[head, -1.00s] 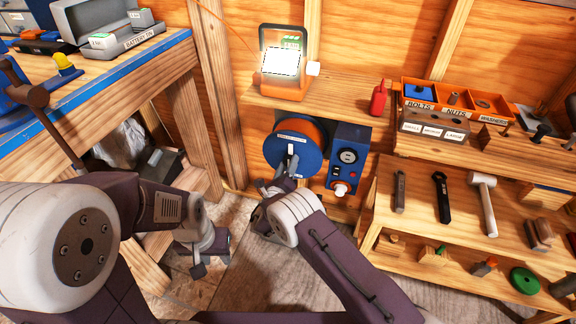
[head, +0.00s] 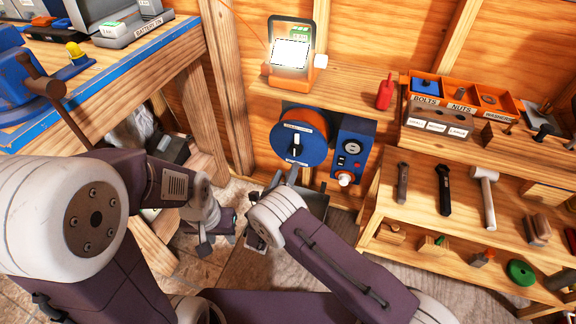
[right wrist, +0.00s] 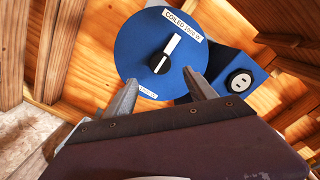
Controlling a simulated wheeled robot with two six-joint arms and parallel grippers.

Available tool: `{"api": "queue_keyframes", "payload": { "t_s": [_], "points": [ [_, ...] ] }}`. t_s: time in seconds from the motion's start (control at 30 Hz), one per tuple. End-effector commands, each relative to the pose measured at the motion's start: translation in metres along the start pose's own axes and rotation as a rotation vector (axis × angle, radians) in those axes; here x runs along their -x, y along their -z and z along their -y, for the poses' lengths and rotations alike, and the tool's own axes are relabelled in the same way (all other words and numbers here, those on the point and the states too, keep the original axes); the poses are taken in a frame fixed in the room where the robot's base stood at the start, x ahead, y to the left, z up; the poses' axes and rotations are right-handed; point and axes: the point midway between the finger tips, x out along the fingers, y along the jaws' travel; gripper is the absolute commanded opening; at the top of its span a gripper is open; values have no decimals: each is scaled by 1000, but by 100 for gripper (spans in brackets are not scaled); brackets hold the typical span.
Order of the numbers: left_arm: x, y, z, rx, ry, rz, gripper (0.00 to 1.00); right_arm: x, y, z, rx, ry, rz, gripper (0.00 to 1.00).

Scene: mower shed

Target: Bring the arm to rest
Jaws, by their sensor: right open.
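My right gripper (head: 282,182) is open and empty, in front of and just below a blue round reel (head: 287,157) on the wall. In the right wrist view its two fingertips (right wrist: 159,77) stand apart, with the reel's face (right wrist: 140,50) beyond them. The reel's black knob with a white pointer (right wrist: 164,57) is clear of the fingers. My left gripper (head: 206,243) hangs low at centre left, over the floor. It is small and partly hidden by its wrist, so I cannot tell its opening.
A blue box with a socket and dials (head: 349,150) is right of the reel. A shelf (head: 345,92) above holds a lit orange device (head: 290,55) and a red bottle (head: 384,93). A tool bench (head: 420,205) stands right, a blue-edged workbench (head: 150,62) left.

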Motion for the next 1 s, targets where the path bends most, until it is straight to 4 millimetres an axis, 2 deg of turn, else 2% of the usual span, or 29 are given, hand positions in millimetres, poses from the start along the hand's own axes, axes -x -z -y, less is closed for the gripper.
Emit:
{"api": "queue_keyframes", "payload": {
  "t_s": [0.37, 0.43, 0.47, 0.53, 0.57, 0.63, 0.67, 0.7, 0.73, 0.77, 0.8, 0.9, 1.0],
  "points": [
    [0, 0, 0, 0, 0, 0, 36, 0, 0, 0, 0, 0, 0, 64],
    [0, 0, 0, 0, 0, 0, 36, -3, 3, 6, -13, 9, -23, 64],
    [0, 0, 0, 0, 0, 0, 36, -6, 8, 12, -29, 21, -52, 64],
    [0, 0, 0, 0, 0, 0, 36, -17, 28, 41, -107, 70, -175, 64],
    [0, 0, 0, 0, 0, 0, 36, -20, 42, 60, -161, 104, -253, 64],
    [0, 0, 0, 0, 0, 0, 36, -20, 82, 108, -335, 213, -473, 64],
    [0, 0, 0, 0, 0, 0, 36, -13, 101, 130, -426, 273, -575, 64],
    [0, 0, 0, 0, 0, 0, 36, 0, 125, 156, -562, 364, -711, 64],
    [0, 0, 0, 0, 0, 0, 36, 14, 142, 174, -677, 441, -811, 64],
    [0, 0, 0, 0, 0, 0, 36, 32, 158, 190, -797, 527, -909, 64],
    [0, 0, 0, 0, 0, 0, 36, 59, 174, 207, -975, 657, -1033, 64],
    [-1, 0, 0, 0, 0, 0, 36, 120, 191, 225, -1394, 983, -1253, 64],
    [-1, 0, 0, 0, 0, 0, 36, 160, 186, 228, -1759, 1291, -1363, 64]
  ]
}}
